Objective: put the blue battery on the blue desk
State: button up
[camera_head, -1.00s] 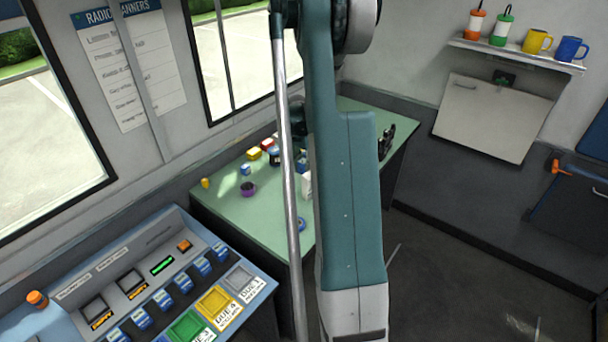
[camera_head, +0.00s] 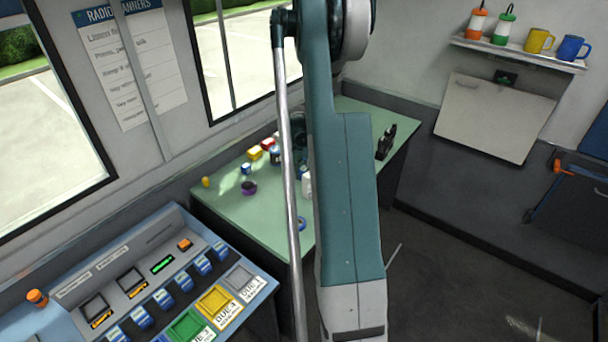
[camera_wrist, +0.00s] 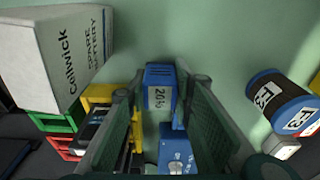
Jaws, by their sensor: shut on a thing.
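In the wrist view my gripper (camera_wrist: 160,92) is shut on a blue battery (camera_wrist: 160,76) with a white "20%" label, which shows between the fingertips. The light green surface shows behind it. Another blue thing with white marks (camera_wrist: 178,152) lies lower between the fingers. In the head view my arm hides the gripper and the battery. A blue-grey console desk (camera_head: 160,215) stands at the lower left, with rows of blue switches and coloured slots. I see no other blue desk.
A green-topped table (camera_head: 225,205) holds small items, a purple roll (camera_head: 248,188) and a black radio (camera_head: 385,142). In the wrist view a white "Cellwick" box (camera_wrist: 62,60), a green crate (camera_wrist: 58,121) and a blue-black cylinder (camera_wrist: 275,98) crowd the sides.

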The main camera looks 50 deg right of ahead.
aim_at(302, 170)
jog(key=shift+f, duration=0.1)
jog(key=o, duration=1)
jog(key=shift+c, duration=0.2)
jog(key=shift+a+r+p, duration=0.2)
jog(key=shift+a+r, duration=0.05)
jog(key=shift+r, duration=1.8)
jog(key=shift+a+r+p, duration=0.25)
jog(key=shift+r, duration=1.8)
jog(key=shift+a+r+p, duration=0.2)
jog(key=shift+a+r, duration=0.05)
jog(key=shift+r, duration=1.8)
